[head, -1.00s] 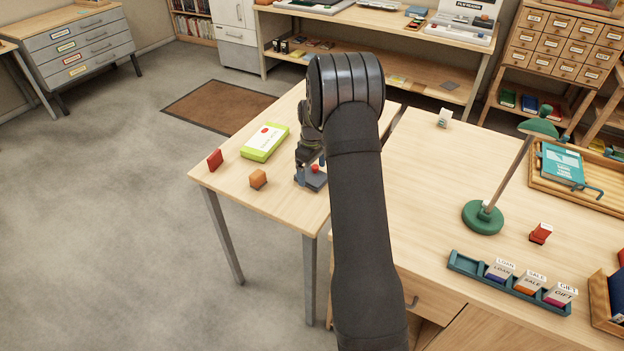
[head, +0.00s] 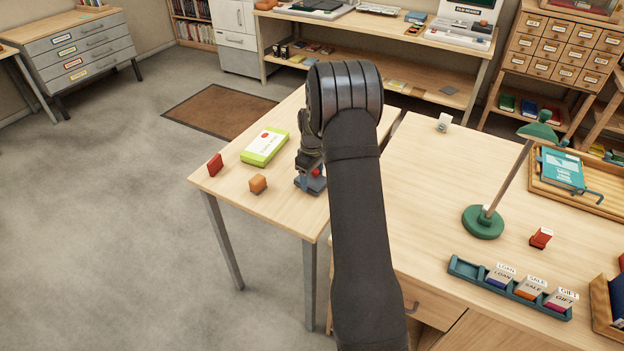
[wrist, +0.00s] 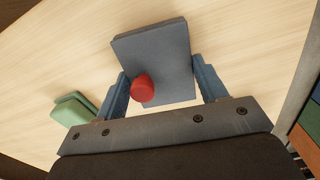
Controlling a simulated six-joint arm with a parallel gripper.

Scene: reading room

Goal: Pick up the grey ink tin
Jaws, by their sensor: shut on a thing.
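The grey ink tin (wrist: 165,55) is a flat grey block with a red round knob on top. In the wrist view it sits between the two blue fingers of my gripper (wrist: 160,85), which are shut on its sides. In the head view the tin (head: 314,186) is low at the table's surface near the right part of the small table, partly hidden by my gripper (head: 308,176). I cannot tell whether it is clear of the wood.
A green lamp (head: 483,221) and a teal stamp rack (head: 470,268) stand on the desk at right.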

